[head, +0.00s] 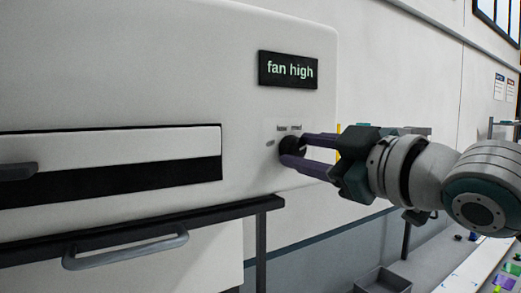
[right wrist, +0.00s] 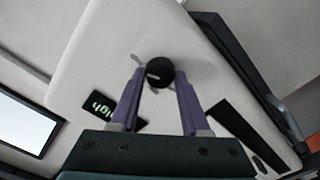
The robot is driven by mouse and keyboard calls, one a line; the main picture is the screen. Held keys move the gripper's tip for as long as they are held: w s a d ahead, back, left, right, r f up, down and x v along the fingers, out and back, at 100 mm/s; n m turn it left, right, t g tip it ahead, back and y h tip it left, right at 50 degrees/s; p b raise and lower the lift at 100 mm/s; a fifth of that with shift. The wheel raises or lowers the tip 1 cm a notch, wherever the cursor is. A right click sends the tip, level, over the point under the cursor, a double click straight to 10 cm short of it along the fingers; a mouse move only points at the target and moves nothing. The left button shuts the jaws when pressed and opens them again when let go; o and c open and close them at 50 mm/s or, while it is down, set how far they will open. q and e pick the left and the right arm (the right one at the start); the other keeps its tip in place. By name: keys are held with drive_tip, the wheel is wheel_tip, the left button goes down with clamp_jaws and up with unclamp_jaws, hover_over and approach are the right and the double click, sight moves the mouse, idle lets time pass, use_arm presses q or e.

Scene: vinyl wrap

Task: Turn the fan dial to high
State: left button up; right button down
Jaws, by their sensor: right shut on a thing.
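The black round fan dial (head: 290,149) sits on the front of the white machine, with small labels above it, "low" and "med". My right gripper (head: 296,150) is shut on the dial, one finger above it and one below. In the right wrist view the dial (right wrist: 160,72) lies between the two purple fingertips (right wrist: 158,76) and shows a light pointer mark. The display (head: 288,70) above the dial reads "fan high"; it also shows in the right wrist view (right wrist: 97,105). My left gripper is not in view.
The white machine (head: 150,60) has a dark slot with a white flap (head: 110,142) on its front. A dark rail (head: 140,217) and a grey handle (head: 125,252) are below. A grey bin (head: 382,281) and a table with coloured pieces (head: 490,270) stand at lower right.

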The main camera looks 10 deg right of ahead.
drive_tip(key=shift+m, duration=0.6)
drive_tip(key=shift+c, duration=1.9)
unclamp_jaws()
drive_tip(key=shift+s, duration=0.1)
